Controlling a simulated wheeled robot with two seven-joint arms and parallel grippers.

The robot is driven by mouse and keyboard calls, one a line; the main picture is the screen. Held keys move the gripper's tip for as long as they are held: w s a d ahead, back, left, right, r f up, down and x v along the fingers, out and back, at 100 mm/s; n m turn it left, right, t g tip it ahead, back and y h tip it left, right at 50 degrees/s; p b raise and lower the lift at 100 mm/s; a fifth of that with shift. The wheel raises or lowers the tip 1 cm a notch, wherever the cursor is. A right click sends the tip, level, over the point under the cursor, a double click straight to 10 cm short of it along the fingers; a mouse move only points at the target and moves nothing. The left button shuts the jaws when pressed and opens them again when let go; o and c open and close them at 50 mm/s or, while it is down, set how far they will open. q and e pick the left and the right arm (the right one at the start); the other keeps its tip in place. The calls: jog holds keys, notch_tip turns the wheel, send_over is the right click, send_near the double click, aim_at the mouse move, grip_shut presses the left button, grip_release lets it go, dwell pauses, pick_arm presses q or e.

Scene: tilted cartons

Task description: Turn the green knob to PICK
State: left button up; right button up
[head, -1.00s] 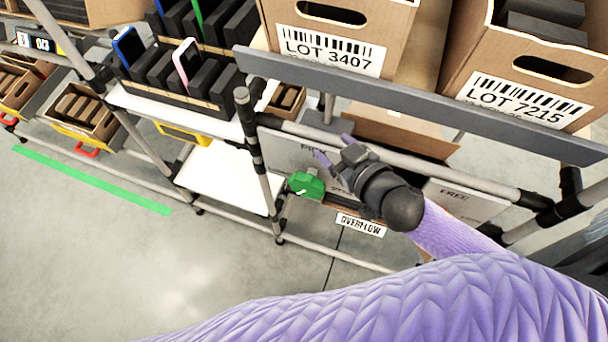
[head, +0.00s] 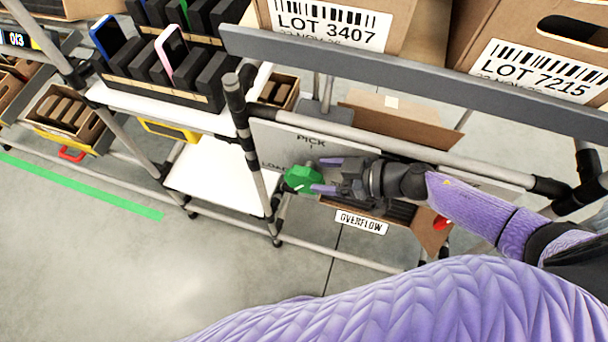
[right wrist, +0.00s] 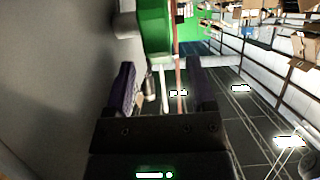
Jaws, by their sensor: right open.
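The green knob (head: 302,179) is on a grey panel (head: 275,140) below the rack's front rail. The panel reads PICK above the knob and a partly hidden word starting "LOA" to its left. A white mark shows on the knob's lower left. My right gripper (head: 322,176) is open, its purple fingers pointing left at the knob, close to its right side. In the right wrist view the knob (right wrist: 155,28) is just beyond the open fingers (right wrist: 163,88), toward the left one. I cannot tell whether a finger touches it. My left gripper is not in view.
Cartons labelled LOT 3407 (head: 331,24) and LOT 7215 (head: 536,70) stand above a grey rail (head: 400,80). An OVERFLOW label (head: 361,222) is below the gripper. A rack post (head: 250,140) stands left of the knob.

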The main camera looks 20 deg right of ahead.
aim_at(314, 174)
jog(key=b+x, duration=0.1)
jog(key=x, duration=0.4)
jog(key=shift+r, duration=0.1)
jog(key=shift+c, duration=0.3)
grip_shut()
